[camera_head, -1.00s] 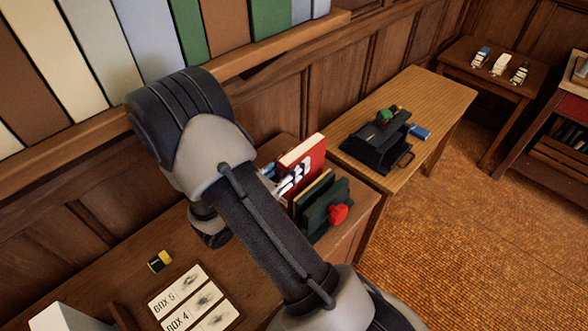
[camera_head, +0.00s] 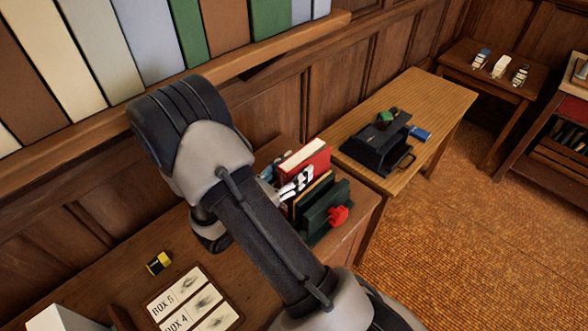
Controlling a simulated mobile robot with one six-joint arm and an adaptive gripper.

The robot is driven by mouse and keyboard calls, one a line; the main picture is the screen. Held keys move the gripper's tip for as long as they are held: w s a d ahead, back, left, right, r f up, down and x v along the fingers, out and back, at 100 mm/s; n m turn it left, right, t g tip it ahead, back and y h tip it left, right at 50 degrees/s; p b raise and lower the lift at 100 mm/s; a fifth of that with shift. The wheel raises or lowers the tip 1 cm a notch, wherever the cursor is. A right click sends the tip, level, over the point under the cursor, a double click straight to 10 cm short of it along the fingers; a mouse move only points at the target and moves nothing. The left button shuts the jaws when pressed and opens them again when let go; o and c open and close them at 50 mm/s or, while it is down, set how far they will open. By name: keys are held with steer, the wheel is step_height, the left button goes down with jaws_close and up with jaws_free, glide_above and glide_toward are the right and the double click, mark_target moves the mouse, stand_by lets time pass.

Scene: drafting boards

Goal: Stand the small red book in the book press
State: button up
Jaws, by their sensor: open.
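The small red book (camera_head: 316,160) stands roughly upright on the near desk, its pale page edges facing up. The book press, which I take to be the dark green frame (camera_head: 328,208) with a red knob (camera_head: 339,215) and a tan-edged plate, stands just in front of it. The book's lower part is hidden behind my gripper and the plates, so I cannot tell how deep it sits. My gripper (camera_head: 295,184) is open, its pale fingers at the book's near left side. Whether they touch the book is unclear. My arm hides the area to the left.
A wooden table (camera_head: 440,100) behind right carries a black device (camera_head: 375,150) with a green knob and a blue block (camera_head: 421,134). A yellow-black item (camera_head: 159,263) and a card marked BOX 5 (camera_head: 180,290) lie on the near desk. The wall panelling is close behind.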

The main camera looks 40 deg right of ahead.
steer(key=shift+r, duration=0.25)
steer(key=s+a+p, duration=0.1)
steer(key=a, duration=1)
steer(key=s+r+m+g+y, duration=0.6)
steer(key=s+r+m+y, duration=0.2)
steer(key=s+m, duration=0.3)
steer(key=s+a+r+m+t+y, duration=0.5)
steer(key=a+r+m+t+y, duration=0.3)
steer(key=a+y, duration=0.1)
steer(key=shift+s+r+m+y, duration=0.2)
steer(key=shift+m+y, duration=0.1)
steer(key=shift+y, duration=0.1)
